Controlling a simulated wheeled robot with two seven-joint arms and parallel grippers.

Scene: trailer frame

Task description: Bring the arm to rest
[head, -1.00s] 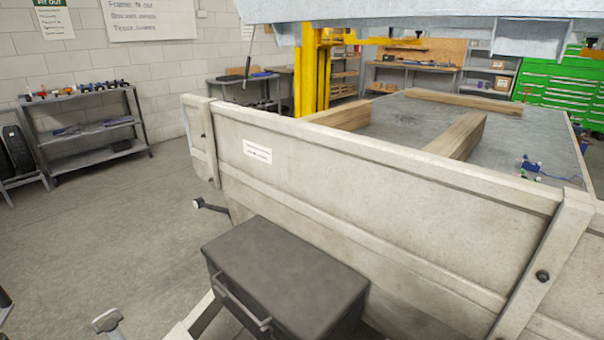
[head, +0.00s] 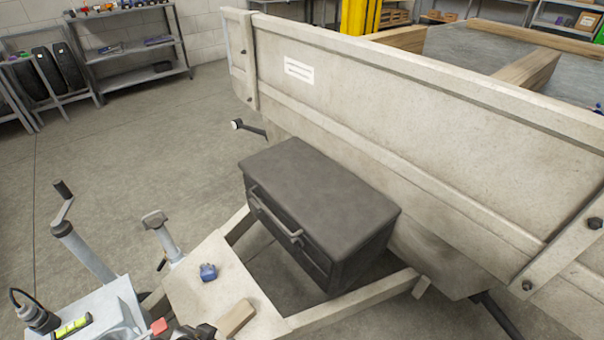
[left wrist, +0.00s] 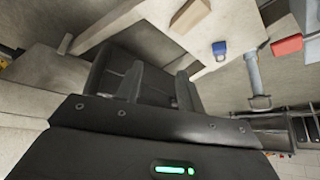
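My left gripper (left wrist: 159,85) shows only in the left wrist view. Its two dark fingers stand apart with nothing between them, so it is open and empty. The dark grey toolbox (head: 318,190) sits on the trailer's drawbar (head: 222,290) in the head view. In the left wrist view a dark box surface (left wrist: 104,72) lies behind the fingers; I cannot tell how far away it is. No arm of mine can be made out clearly in the head view. My right gripper is in neither view.
The trailer's front wall (head: 400,110) rises behind the toolbox. A blue item (head: 208,272) and a wood block (head: 236,318) lie on the drawbar plate. A crank handle (head: 63,205) and a post (head: 160,232) stand up at left. Open floor (head: 130,130) lies beyond.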

